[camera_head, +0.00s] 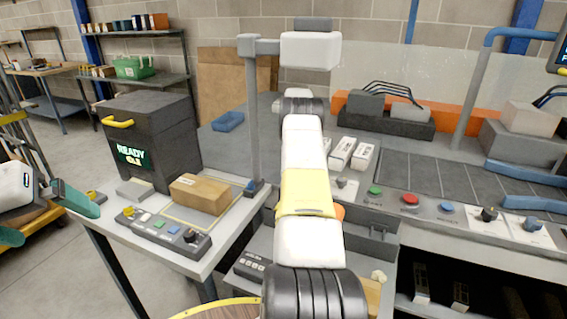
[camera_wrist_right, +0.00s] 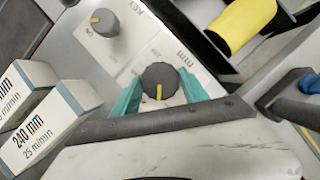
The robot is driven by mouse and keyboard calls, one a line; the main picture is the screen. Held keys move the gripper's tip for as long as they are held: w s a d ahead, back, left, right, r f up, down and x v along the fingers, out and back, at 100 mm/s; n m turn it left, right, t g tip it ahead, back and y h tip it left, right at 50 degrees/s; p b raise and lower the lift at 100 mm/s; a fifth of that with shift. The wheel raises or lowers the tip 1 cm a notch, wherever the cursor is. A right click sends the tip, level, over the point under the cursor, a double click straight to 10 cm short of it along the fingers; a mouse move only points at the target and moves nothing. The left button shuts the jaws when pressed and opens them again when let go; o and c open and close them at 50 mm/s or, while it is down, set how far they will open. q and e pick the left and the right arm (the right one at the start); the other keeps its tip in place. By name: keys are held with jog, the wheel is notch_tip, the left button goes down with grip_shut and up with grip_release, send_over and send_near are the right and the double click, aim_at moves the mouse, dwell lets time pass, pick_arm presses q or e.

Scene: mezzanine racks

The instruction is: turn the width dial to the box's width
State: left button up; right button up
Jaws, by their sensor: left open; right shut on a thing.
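The dial (camera_wrist_right: 159,82) is a dark ribbed knob on a pale plate marked "mm" in the right wrist view. Its yellow pointer line points toward the bottom of that picture. My right gripper (camera_wrist_right: 158,98) is shut on it, with a teal finger at each side. No scale numbers are readable around it. In the head view my right arm covers the dial and gripper. The brown cardboard box (camera_head: 200,194) lies on the left table, inside a marked outline. My left gripper (camera_head: 44,216) is open and empty, left of that table.
A second knob (camera_wrist_right: 105,22) stands beside the dial. White blocks (camera_wrist_right: 28,142), one printed "240 mm, 25 m/min", stand close to the gripper; they also show in the head view (camera_head: 363,156). A black bin (camera_head: 150,140) and a button box (camera_head: 165,232) are on the left table.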

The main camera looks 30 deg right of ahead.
jog(key=shift+a+n+t+h, duration=0.1)
jog(key=shift+n+t+h, duration=0.3)
jog(key=shift+n, duration=1.1)
jog(key=o, duration=1.4)
jog(key=v, duration=0.7)
jog(key=shift+w+a+r, duration=0.2)
jog(key=shift+r, duration=0.05)
